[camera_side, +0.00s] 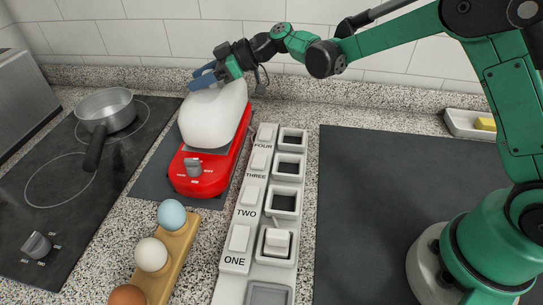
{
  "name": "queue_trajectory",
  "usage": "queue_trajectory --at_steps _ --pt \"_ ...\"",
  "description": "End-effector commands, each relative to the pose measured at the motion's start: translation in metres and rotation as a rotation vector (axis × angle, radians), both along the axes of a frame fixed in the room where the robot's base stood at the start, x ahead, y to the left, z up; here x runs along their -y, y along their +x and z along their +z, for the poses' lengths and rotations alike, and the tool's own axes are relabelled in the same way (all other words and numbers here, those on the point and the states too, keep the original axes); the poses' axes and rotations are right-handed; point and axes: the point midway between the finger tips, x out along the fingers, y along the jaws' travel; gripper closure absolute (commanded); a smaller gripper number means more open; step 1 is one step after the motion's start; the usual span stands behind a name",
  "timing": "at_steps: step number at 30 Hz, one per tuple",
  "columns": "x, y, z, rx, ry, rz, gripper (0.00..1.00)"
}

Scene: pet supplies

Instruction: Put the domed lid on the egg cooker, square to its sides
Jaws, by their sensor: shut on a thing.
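The egg cooker (197,178) is a red base with a grey front knob, on a dark mat. The white domed lid (213,117) is over the rear of the base. Its lower edge appears to meet the base's grey top. Whether it is fully seated or square to the sides is hard to tell from this angle. My gripper (203,77) is shut on the top of the lid, its blue fingers reaching in from the upper right. The lid hides the cooker's inside.
A wooden holder (178,245) with several eggs stands in front. A white panel (246,211) labelled ONE to FOUR lies right of the cooker. A pan (105,106) sits on the stovetop at left. A dark mat (390,190) at right is mostly clear.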

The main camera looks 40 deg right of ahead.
Motion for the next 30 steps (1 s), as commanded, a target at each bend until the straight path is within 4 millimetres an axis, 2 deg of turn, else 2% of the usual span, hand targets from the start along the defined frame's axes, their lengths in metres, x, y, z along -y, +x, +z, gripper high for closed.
queue_trajectory --at_steps 3,14,15,18,30 --pt "0.0 0.0 -0.013 0.0 0.0 0.0 1.0" --pt "0.0 0.0 -0.016 0.0 0.0 0.0 1.0" --pt "0.0 0.0 -0.017 0.0 0.0 0.0 0.57" --pt "0.0 0.0 -0.017 0.0 0.0 0.0 0.28" --pt "0.002 -0.001 -0.012 0.0 0.0 -0.001 0.28"
